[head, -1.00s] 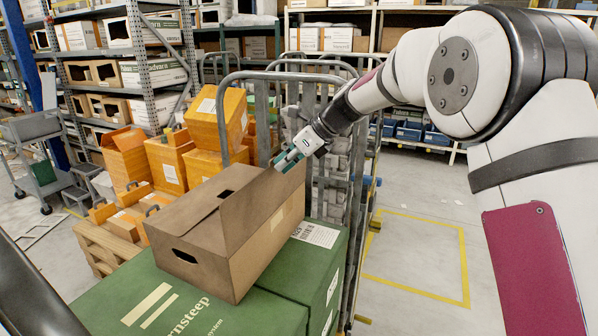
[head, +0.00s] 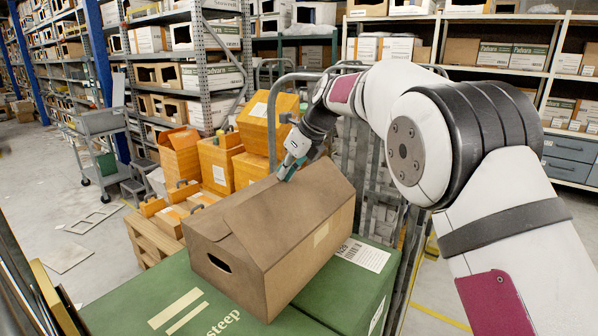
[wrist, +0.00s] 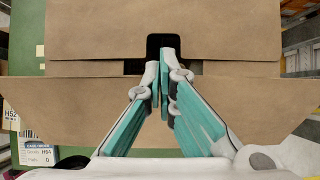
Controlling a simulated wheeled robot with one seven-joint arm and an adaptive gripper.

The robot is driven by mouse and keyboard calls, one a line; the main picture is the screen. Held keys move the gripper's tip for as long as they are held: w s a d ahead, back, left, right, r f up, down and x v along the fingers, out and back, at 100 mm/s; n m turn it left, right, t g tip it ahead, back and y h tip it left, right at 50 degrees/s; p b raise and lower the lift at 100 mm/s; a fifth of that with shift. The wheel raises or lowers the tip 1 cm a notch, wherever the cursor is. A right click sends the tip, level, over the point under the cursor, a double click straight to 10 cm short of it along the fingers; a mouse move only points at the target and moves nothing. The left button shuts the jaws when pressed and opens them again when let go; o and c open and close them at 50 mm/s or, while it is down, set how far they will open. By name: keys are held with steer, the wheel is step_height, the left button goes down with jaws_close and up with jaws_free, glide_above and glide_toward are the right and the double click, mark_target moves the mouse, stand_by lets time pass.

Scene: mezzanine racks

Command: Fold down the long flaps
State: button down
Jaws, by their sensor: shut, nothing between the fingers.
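A brown cardboard box (head: 240,272) sits on green cartons in the head view, with a hand hole in its near end. Its right long flap (head: 292,205) slopes up and inward over the top. The left long flap (head: 206,222) lies lower, partly hidden behind it. My gripper (head: 287,172) is at the far part of the box top, by the upper edge of the right flap; contact is unclear. In the wrist view my gripper (wrist: 160,78) is shut and empty, over two brown panels with a narrow gap and a dark opening between them.
Green cartons (head: 200,312) support the box. Orange boxes (head: 218,160) stand on a pallet behind it to the left. A grey metal cage frame (head: 378,170) rises close behind and right of the box. Open floor lies at the left.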

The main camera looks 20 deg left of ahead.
steer(key=w+a+f+h+b, duration=0.1)
steer(key=a+f+b, duration=0.3)
steer(key=f, duration=0.4)
steer(key=shift+w+a+f, duration=0.15)
steer(key=shift+w+a, duration=0.25)
steer(key=shift+a, duration=0.05)
steer(key=shift+h, duration=0.3)
